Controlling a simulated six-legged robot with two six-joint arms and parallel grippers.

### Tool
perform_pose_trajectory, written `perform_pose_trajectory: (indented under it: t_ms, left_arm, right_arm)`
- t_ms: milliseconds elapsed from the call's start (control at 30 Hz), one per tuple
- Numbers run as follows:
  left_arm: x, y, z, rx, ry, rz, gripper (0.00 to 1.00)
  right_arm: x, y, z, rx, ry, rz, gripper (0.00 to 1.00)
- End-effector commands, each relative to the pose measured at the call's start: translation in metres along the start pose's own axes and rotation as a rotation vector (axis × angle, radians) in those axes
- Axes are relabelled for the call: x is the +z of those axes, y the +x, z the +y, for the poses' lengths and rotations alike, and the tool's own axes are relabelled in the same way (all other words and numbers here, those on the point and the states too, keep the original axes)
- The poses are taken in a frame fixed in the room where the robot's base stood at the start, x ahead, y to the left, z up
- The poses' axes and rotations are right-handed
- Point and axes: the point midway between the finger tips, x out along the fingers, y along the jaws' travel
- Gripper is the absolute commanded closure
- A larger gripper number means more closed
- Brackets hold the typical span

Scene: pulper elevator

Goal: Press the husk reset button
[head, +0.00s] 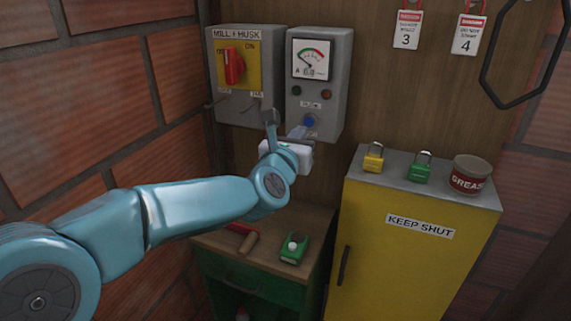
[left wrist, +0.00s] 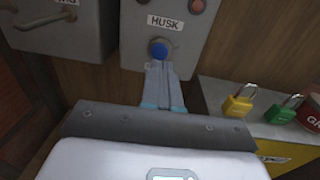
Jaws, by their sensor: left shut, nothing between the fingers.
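The husk reset button is a blue round button (head: 309,121) low on a grey control box (head: 338,65), below a HUSK label. In the left wrist view the blue button (left wrist: 159,49) sits just beyond my fingertips, under the HUSK label (left wrist: 164,22). My left gripper (head: 301,131) is shut and empty. Its fingertips in the left wrist view (left wrist: 158,64) point at the button and overlap its lower edge. I cannot tell whether they touch it. My right gripper is in neither view.
Left of it is a MILL + HUSK box (head: 215,60) with a red rotary switch (head: 233,66). A yellow cabinet (head: 390,260) at right carries a yellow padlock (head: 373,160), a green padlock (head: 420,171) and a grease tin (head: 470,175). A green drawer unit (head: 240,278) stands below.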

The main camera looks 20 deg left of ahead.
Motion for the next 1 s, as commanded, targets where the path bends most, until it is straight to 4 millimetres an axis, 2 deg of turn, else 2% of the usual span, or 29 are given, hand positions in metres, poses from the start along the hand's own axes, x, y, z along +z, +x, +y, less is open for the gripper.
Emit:
perform_pose_trajectory:
  t_ms: [33, 167, 300, 433, 600, 1000]
  left_arm:
    - [-0.004, -0.009, 0.0, -0.001, -0.002, -0.001, 1.0]
    - [-0.004, -0.032, 0.0, -0.002, -0.002, -0.001, 1.0]
    - [-0.004, -0.056, 0.0, -0.002, -0.001, 0.0, 1.0]
    - [-0.002, -0.071, 0.0, -0.001, -0.001, 0.0, 1.0]
    - [-0.001, -0.08, 0.0, 0.0, 0.0, 0.001, 1.0]
    - [-0.002, -0.082, 0.0, 0.0, 0.0, 0.003, 1.0]
  right_arm:
    - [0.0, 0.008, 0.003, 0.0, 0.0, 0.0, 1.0]
    - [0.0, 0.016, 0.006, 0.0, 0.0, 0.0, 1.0]
    - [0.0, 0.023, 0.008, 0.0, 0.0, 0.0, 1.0]
    - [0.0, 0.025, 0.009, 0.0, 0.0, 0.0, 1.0]
    - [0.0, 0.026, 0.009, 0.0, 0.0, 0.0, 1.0]
    - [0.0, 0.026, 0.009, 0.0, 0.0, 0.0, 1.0]
